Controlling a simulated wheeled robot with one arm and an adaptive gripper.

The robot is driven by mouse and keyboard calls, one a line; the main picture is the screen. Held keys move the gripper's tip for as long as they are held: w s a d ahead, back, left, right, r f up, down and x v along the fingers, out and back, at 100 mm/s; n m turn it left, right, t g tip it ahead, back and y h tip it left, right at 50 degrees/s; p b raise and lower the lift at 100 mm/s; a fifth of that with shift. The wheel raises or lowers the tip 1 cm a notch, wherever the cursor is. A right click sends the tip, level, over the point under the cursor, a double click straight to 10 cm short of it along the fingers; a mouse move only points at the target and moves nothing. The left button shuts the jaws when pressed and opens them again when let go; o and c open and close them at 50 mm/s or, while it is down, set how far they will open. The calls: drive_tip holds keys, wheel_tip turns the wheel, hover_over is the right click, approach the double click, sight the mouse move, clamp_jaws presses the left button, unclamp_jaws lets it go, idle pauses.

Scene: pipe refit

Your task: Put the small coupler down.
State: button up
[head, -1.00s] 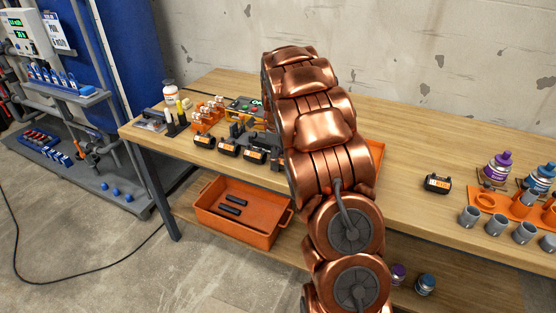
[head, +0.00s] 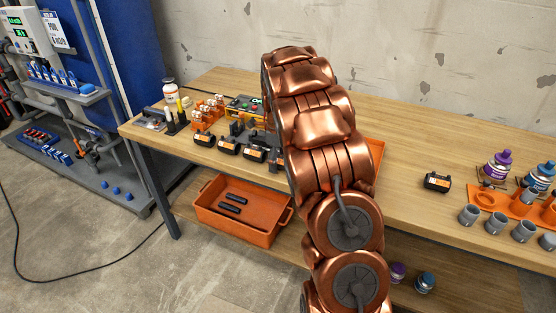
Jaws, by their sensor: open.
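My copper-coloured arm crosses the middle of the head view and reaches over the wooden workbench (head: 440,215). My gripper is hidden behind the arm. Several grey couplers (head: 496,219) stand in a row near the bench's right front edge. I cannot tell whether the small coupler is among them or hidden behind my arm. An orange tray (head: 376,152) shows in part just right of the arm.
Black battery packs (head: 228,146) sit left of the arm; another (head: 437,182) lies at right. Purple (head: 497,166) and blue (head: 540,176) cans stand at the right. An orange bin (head: 240,226) sits on the lower shelf. The bench right of the tray is fairly clear.

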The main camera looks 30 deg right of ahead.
wheel_tip(320, 180, up, 11)
drive_tip(key=shift+b, duration=0.5)
drive_tip(key=shift+r, duration=0.65)
drive_tip(key=s+a+r+n+g, duration=0.1)
drive_tip(key=s+a+n, duration=1.45)
drive_tip(key=s, duration=0.25)
drive_tip(key=s+a+f+n, duration=0.2)
drive_tip(key=s+a+n, duration=0.1)
drive_tip(key=s, duration=0.3)
drive_tip(key=s+a+f+n, duration=0.2)
drive_tip(key=s+n, duration=0.4)
drive_tip(key=s, duration=0.1)
drive_tip(key=s+a+f+n+g, duration=0.1)
drive_tip(key=s+a+n, duration=0.2)
drive_tip(key=s+n, duration=0.2)
drive_tip(key=shift+s+a+f, duration=0.35)
drive_tip(key=shift+s+f, duration=0.05)
drive_tip(key=shift+s, duration=0.75)
